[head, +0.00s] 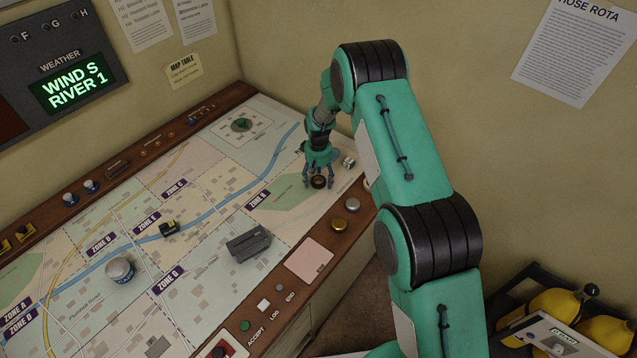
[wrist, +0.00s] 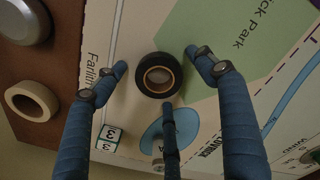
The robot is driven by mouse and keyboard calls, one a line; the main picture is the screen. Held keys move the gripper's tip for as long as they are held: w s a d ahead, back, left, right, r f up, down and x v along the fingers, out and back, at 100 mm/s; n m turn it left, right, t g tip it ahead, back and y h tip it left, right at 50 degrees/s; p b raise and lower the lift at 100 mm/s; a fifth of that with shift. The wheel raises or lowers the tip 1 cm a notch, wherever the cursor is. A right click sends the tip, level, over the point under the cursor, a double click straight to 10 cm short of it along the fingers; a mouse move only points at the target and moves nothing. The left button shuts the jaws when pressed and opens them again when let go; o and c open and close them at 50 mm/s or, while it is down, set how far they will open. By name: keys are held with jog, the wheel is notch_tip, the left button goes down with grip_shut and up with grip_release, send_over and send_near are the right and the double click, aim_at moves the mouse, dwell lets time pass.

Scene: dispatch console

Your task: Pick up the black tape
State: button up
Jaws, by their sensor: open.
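The black tape (head: 319,183) is a small dark roll lying flat on the map table near its right end. In the wrist view the black tape (wrist: 142,83) shows a tan core and an open hole. My gripper (head: 318,172) is open right above the tape. In the wrist view my gripper (wrist: 159,70) has blue fingers spread around the roll: one to its left, one to its right and one just below it in the picture. I see a gap between the side fingers and the roll. I cannot tell whether the lower finger touches it.
A beige roll (wrist: 32,101) and a rounded metallic knob (wrist: 26,20) sit on the wooden edge beside the tape. A white numbered cube (wrist: 108,138) stands close by. A dark grey box (head: 248,245), a round tin (head: 120,270) and a small yellow-black object (head: 169,229) stand farther left.

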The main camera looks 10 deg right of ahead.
aim_at(319, 181)
jog(key=c, duration=1.3)
jog(key=shift+o, duration=0.2)
jog(key=shift+r, duration=0.1)
jog(key=shift+r, duration=0.6)
jog(key=shift+s+r, duration=0.2)
jog(key=shift+r, duration=0.4)
jog(key=shift+s+r, duration=0.15)
jog(key=shift+r, duration=0.4)
jog(key=s, duration=0.5)
jog(key=s+d+r, duration=0.1)
jog(key=s, duration=0.4)
jog(key=s+d+b, duration=0.1)
jog(key=s, duration=0.4)
jog(key=shift+s+r, duration=0.1)
jog(key=shift+r, duration=0.1)
